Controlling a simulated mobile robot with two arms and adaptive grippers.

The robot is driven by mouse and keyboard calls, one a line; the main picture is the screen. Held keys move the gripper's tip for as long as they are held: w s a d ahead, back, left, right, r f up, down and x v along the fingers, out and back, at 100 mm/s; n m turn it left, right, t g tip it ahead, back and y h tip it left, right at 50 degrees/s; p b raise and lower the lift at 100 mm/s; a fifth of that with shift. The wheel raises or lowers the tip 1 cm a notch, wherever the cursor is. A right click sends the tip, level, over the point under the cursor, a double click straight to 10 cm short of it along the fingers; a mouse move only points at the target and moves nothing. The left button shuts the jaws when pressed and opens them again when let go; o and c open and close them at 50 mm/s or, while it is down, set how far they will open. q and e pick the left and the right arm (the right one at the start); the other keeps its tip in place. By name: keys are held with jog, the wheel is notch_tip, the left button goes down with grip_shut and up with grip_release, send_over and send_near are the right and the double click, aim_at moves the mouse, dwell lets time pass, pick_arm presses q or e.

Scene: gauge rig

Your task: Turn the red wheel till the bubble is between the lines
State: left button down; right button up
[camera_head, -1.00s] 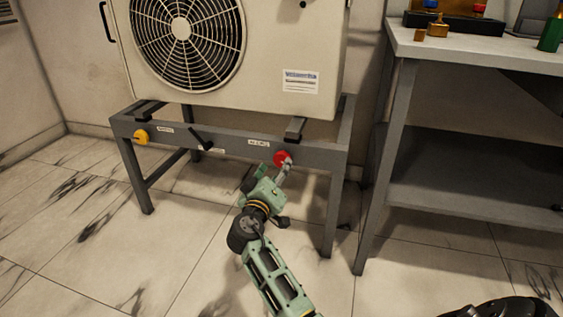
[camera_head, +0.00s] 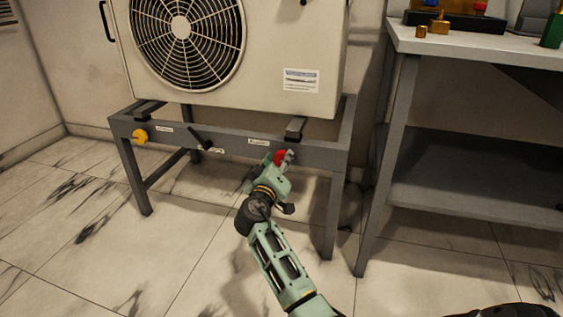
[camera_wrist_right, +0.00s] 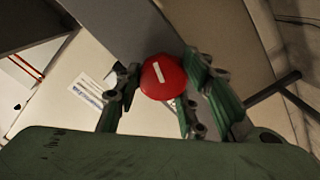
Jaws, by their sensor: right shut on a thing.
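The red wheel (camera_head: 279,157) sits on the front beam of the grey stand, toward its right end. It fills the middle of the right wrist view (camera_wrist_right: 163,77), with a tilted white mark on its face. My right gripper (camera_head: 281,161) is shut on it; the fingers flank it left and right in the wrist view. No bubble or pair of level lines can be made out in the head view. Two red stripes (camera_wrist_right: 26,67) show at the left of the wrist view; I cannot tell what they belong to. My left gripper is not in view.
A yellow knob (camera_head: 140,136) and a black lever (camera_head: 201,138) are on the same beam. The fan unit (camera_head: 270,60) rests on the stand (camera_head: 230,144). A grey workbench (camera_head: 480,62) stands at the right. The floor in front is clear.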

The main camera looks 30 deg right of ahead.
jog(key=shift+c, duration=1.4)
jog(key=shift+r, duration=0.15)
